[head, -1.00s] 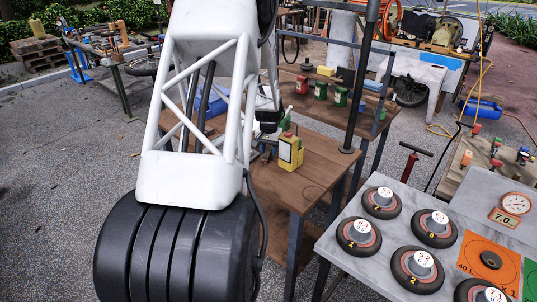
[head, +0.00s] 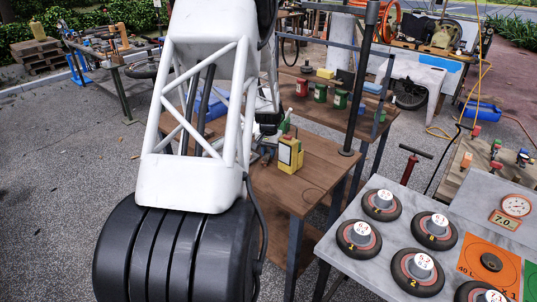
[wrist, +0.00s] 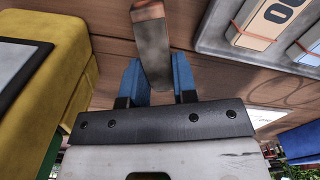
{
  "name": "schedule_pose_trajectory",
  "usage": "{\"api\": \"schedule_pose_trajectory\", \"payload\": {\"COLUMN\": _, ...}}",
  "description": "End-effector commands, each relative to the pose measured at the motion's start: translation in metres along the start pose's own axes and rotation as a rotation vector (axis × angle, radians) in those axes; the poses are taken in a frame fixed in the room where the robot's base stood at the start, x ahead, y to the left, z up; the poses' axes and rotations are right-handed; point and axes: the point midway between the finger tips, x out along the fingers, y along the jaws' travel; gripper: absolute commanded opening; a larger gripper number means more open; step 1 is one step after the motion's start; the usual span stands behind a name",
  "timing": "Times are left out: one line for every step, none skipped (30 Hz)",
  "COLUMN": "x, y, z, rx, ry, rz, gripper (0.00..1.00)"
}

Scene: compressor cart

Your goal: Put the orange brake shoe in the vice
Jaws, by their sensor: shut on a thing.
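In the wrist view, my gripper (wrist: 157,88) has its blue fingers shut on a curved piece, which I take to be the orange brake shoe (wrist: 150,40). Its top face is dull orange and its side is dark grey. It stands out beyond the fingertips, above a brown wooden surface (wrist: 115,28). In the head view, my white arm hides the fingers and the held piece; only part of the wrist shows near the wooden bench. I cannot make out the vice with certainty in either view.
A yellow box-like device (head: 290,155) stands on the wooden bench (head: 318,178); its yellow side is close on the left in the wrist view (wrist: 65,55). A grey tray (wrist: 225,45) lies at the right there. Red and green cans (head: 320,90) stand on the bench behind.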

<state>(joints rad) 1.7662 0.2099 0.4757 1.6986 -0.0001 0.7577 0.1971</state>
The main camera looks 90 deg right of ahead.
Motion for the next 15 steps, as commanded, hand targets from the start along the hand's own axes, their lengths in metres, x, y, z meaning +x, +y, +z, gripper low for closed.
{"api": "schedule_pose_trajectory", "payload": {"x": -0.002, "y": 0.000, "z": 0.000, "rx": 0.000, "ry": 0.001, "rz": 0.000, "gripper": 0.00}}
{"api": "schedule_pose_trajectory", "payload": {"x": -0.003, "y": 0.000, "z": 0.000, "rx": 0.000, "ry": 0.001, "rz": 0.000, "gripper": 0.00}}
{"api": "schedule_pose_trajectory", "payload": {"x": -0.005, "y": 0.000, "z": 0.000, "rx": 0.000, "ry": 0.001, "rz": 0.000, "gripper": 0.00}}
{"api": "schedule_pose_trajectory", "payload": {"x": -0.007, "y": 0.000, "z": 0.000, "rx": 0.000, "ry": 0.001, "rz": 0.000, "gripper": 0.00}}
{"api": "schedule_pose_trajectory", "payload": {"x": -0.009, "y": 0.000, "z": 0.000, "rx": 0.000, "ry": 0.002, "rz": 0.000, "gripper": 0.00}}
{"api": "schedule_pose_trajectory", "payload": {"x": -0.013, "y": 0.000, "z": -0.001, "rx": 0.000, "ry": 0.002, "rz": 0.000, "gripper": 0.00}}
{"api": "schedule_pose_trajectory", "payload": {"x": -0.016, "y": 0.000, "z": -0.001, "rx": 0.000, "ry": 0.002, "rz": 0.000, "gripper": 0.00}}
{"api": "schedule_pose_trajectory", "payload": {"x": -0.019, "y": 0.000, "z": -0.001, "rx": 0.000, "ry": 0.003, "rz": -0.001, "gripper": 0.00}}
{"api": "schedule_pose_trajectory", "payload": {"x": -0.024, "y": 0.000, "z": 0.000, "rx": 0.000, "ry": 0.002, "rz": 0.000, "gripper": 0.00}}
{"api": "schedule_pose_trajectory", "payload": {"x": -0.028, "y": 0.000, "z": 0.000, "rx": 0.000, "ry": 0.002, "rz": 0.000, "gripper": 0.00}}
{"api": "schedule_pose_trajectory", "payload": {"x": -0.032, "y": 0.000, "z": 0.000, "rx": 0.000, "ry": 0.002, "rz": 0.000, "gripper": 0.00}}
{"api": "schedule_pose_trajectory", "payload": {"x": -0.038, "y": 0.000, "z": -0.001, "rx": 0.000, "ry": 0.003, "rz": -0.001, "gripper": 0.00}}
{"api": "schedule_pose_trajectory", "payload": {"x": -0.043, "y": 0.000, "z": -0.001, "rx": 0.000, "ry": 0.003, "rz": -0.001, "gripper": 0.00}}
{"api": "schedule_pose_trajectory", "payload": {"x": -0.048, "y": 0.000, "z": -0.001, "rx": 0.000, "ry": 0.004, "rz": -0.001, "gripper": 0.00}}
{"api": "schedule_pose_trajectory", "payload": {"x": -0.055, "y": 0.000, "z": 0.000, "rx": 0.000, "ry": 0.003, "rz": -0.001, "gripper": 0.00}}
